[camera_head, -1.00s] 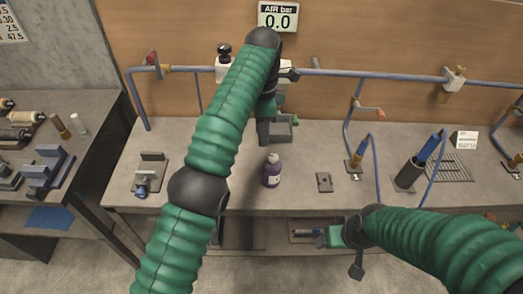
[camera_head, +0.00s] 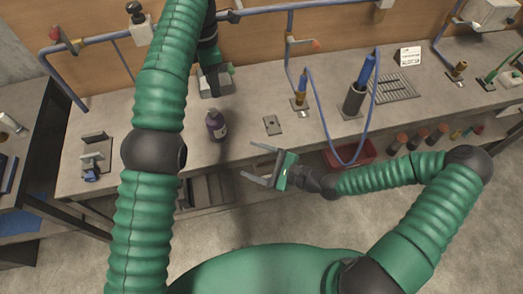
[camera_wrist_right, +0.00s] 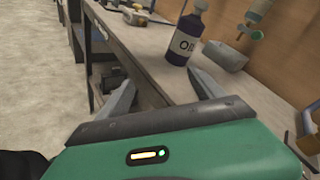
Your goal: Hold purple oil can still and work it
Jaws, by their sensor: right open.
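My right gripper (camera_head: 248,160) is open and empty, in front of the bench edge, right of and nearer than the can. Its two fingers spread in the right wrist view (camera_wrist_right: 162,76), with the can beyond them, untouched. My left gripper (camera_head: 213,88) points down behind the can, apart from it; its jaws are too small to read.
A grey box (camera_head: 222,86) sits behind the can. A small plate (camera_head: 272,125) lies to its right. A blue hose (camera_head: 322,125) loops over the bench edge beside a dark holder (camera_head: 354,100). A clamp-like fixture (camera_head: 93,160) stands at left. Red bin (camera_head: 350,153) is below the bench.

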